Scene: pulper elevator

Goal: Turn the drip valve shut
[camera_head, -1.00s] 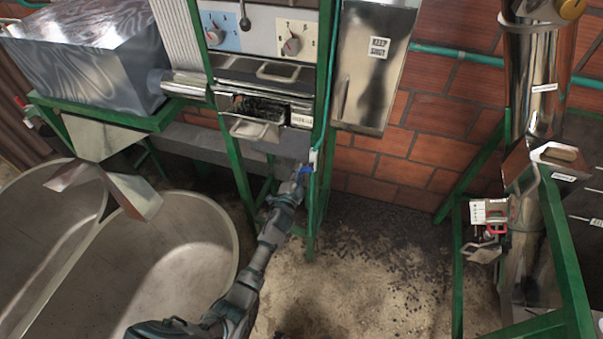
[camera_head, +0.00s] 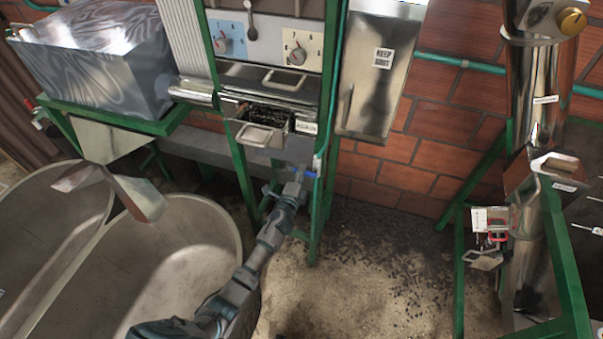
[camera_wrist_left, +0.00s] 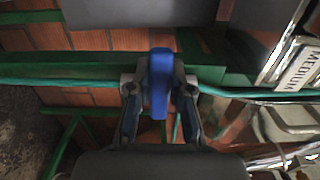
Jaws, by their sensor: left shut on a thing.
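The drip valve's blue handle (camera_wrist_left: 161,80) sits between the two fingers of my left gripper (camera_wrist_left: 160,95) in the left wrist view, and the fingers are shut on it. The handle lies along the gripper's pointing direction in that view. In the head view a small bit of the blue handle (camera_head: 308,173) shows by the green frame post, at the lower end of the teal pipe (camera_head: 318,165). My left gripper (camera_head: 295,180) reaches it from below and hides part of it. The valve body is mostly hidden. My right gripper is not in view.
Green frame posts (camera_head: 333,100) stand close beside the gripper. A metal tray (camera_head: 259,136) juts out just above it. A large metal trough (camera_head: 175,270) lies to the left. The floor (camera_head: 350,280) to the right is open, with dark scattered bits.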

